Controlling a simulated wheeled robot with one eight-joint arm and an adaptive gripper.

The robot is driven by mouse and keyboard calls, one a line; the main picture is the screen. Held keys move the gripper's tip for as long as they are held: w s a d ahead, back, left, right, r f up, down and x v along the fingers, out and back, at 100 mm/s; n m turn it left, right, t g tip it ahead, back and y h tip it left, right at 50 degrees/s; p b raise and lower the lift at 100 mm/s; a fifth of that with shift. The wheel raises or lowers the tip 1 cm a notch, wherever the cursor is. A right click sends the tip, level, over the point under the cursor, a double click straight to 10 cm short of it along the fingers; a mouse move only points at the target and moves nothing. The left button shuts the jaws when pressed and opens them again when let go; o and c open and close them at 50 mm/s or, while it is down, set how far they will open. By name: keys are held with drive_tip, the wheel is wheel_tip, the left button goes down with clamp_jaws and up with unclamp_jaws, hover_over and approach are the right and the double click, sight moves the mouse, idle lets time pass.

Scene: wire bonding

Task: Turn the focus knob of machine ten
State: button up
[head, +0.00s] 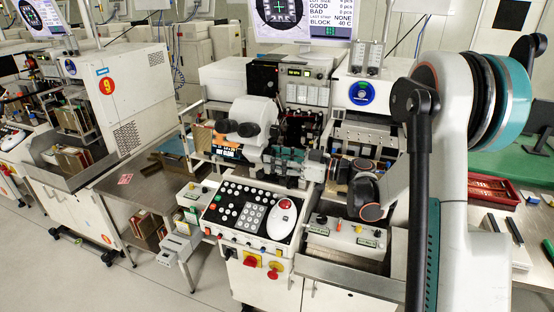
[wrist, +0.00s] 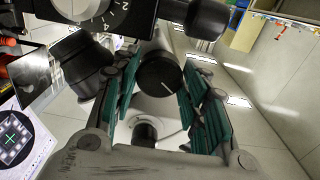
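A black round knob (wrist: 160,75) with a white line on its face sits on the pale microscope body in the wrist view. My gripper (wrist: 160,64) has its teal-padded fingers apart, one on each side of this knob; I cannot tell whether either pad touches it. In the head view my gripper (head: 279,156) reaches in from the right beside the microscope (head: 255,112) of the middle machine. The knob is hidden there behind my fingers. No number ten shows on this machine.
A numbered dial (wrist: 102,12) and dark eyepieces (wrist: 82,62) are close to my fingers. A control panel (head: 248,208) with buttons and a red-topped mouse-like device lies below. Machine nine (head: 125,90) stands left. A red tray (head: 492,190) lies right.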

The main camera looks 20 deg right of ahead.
drive_tip(key=shift+m, duration=0.4)
drive_tip(key=m+b, duration=0.2)
drive_tip(key=m, duration=0.7)
drive_tip(key=shift+s, duration=0.1)
drive_tip(key=shift+m, duration=0.4)
idle(0.4)
drive_tip(key=o, duration=1.1)
drive_tip(key=shift+c, duration=0.2)
drive_tip(key=shift+r, duration=0.1)
